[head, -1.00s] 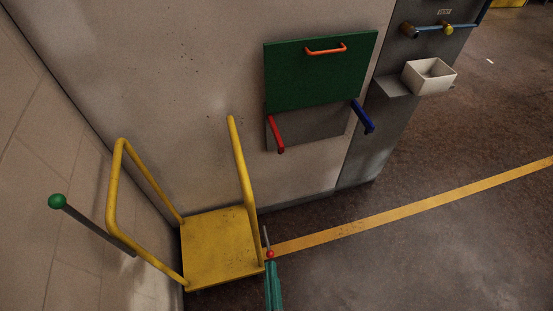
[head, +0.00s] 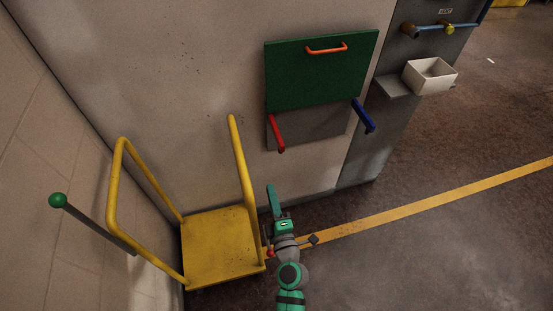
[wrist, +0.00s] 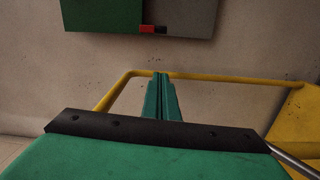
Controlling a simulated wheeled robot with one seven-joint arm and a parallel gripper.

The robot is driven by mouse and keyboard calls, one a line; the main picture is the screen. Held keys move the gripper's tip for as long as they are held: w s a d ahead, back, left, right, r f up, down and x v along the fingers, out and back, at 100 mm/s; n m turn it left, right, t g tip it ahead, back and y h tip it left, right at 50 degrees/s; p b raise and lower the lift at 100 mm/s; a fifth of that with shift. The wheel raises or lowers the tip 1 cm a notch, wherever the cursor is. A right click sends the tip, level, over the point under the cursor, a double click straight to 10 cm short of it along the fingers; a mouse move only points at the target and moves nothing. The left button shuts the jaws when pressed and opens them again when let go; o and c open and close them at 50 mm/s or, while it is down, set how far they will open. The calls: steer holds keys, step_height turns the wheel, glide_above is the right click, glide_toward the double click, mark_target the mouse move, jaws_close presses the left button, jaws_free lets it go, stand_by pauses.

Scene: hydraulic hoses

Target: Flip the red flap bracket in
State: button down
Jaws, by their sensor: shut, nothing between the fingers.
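The red flap bracket (head: 277,133) sticks out from the wall at the lower left of the green flap panel (head: 320,70). A blue bracket (head: 363,116) sticks out at the lower right. The green panel has an orange handle and stands above a grey plate (head: 312,124). In the wrist view, a small red end (wrist: 147,29), apparently the red bracket, shows at the edge between the green panel (wrist: 100,12) and the grey plate (wrist: 185,15). My gripper (head: 270,187) is shut and empty, below the red bracket and apart from it. Its closed fingertips (wrist: 160,75) show in the wrist view.
A yellow trolley (head: 217,245) with upright rails stands left of my arm, close to it. A green-knobbed lever (head: 57,201) is at the far left. A white bin (head: 430,75) and a blue pipe are at the upper right. The right floor is clear.

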steer(key=shift+w+d+r+n, duration=0.15)
steer(key=shift+w+n, duration=0.25)
steer(key=shift+w, duration=0.7)
steer(key=w+d, duration=0.1)
steer(key=w, duration=1)
steer(key=shift+w+d, duration=0.25)
steer(key=shift+w, duration=0.05)
steer(key=shift+d, duration=0.1)
